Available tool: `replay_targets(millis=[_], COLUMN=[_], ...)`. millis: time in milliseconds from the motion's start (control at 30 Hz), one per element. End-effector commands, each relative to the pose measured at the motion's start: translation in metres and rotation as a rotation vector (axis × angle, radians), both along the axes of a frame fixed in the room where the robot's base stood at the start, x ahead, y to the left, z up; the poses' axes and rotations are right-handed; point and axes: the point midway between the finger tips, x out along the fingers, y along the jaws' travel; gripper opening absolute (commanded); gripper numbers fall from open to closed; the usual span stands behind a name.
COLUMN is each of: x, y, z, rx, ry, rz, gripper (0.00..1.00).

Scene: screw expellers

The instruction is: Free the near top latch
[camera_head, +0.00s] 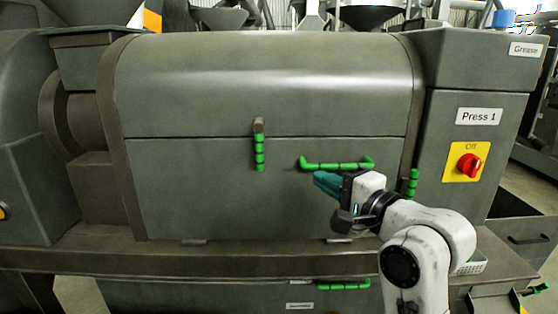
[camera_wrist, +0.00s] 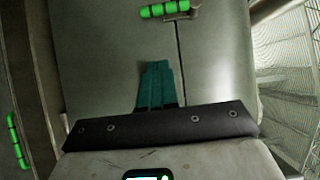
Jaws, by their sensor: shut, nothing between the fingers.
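A green-gripped latch lever (camera_head: 259,152) hangs straight down from a brown bracket at the seam of the grey press cover, left of my gripper. What looks like the same lever shows at the top of the wrist view (camera_wrist: 165,9). A second green upright grip (camera_head: 412,183) stands at the cover's right edge, partly hidden by my arm. I cannot tell which one is the near top latch. My gripper (camera_head: 324,182) has its teal fingers shut and empty, in front of the lower cover panel; they also show in the wrist view (camera_wrist: 158,84). Contact with the panel cannot be told.
A green horizontal handle (camera_head: 337,165) lies just above my fingers on the panel. Another green handle (camera_head: 343,285) is below the ledge (camera_head: 200,258). A red switch (camera_head: 469,166) marked Off is at the right. The panel left of my gripper is clear.

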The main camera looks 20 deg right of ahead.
Motion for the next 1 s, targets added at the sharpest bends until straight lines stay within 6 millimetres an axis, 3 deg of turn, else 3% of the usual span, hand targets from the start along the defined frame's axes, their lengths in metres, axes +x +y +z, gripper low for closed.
replay_targets(millis=[367,533,1000], x=[0.001,0.011,0.094], y=[0.000,0.003,0.027], z=[0.005,0.005,0.006], rx=[0.015,0.013,0.012], ry=[-0.007,-0.006,-0.005], rz=[0.002,0.002,0.003], gripper=[0.00,0.00,0.00])
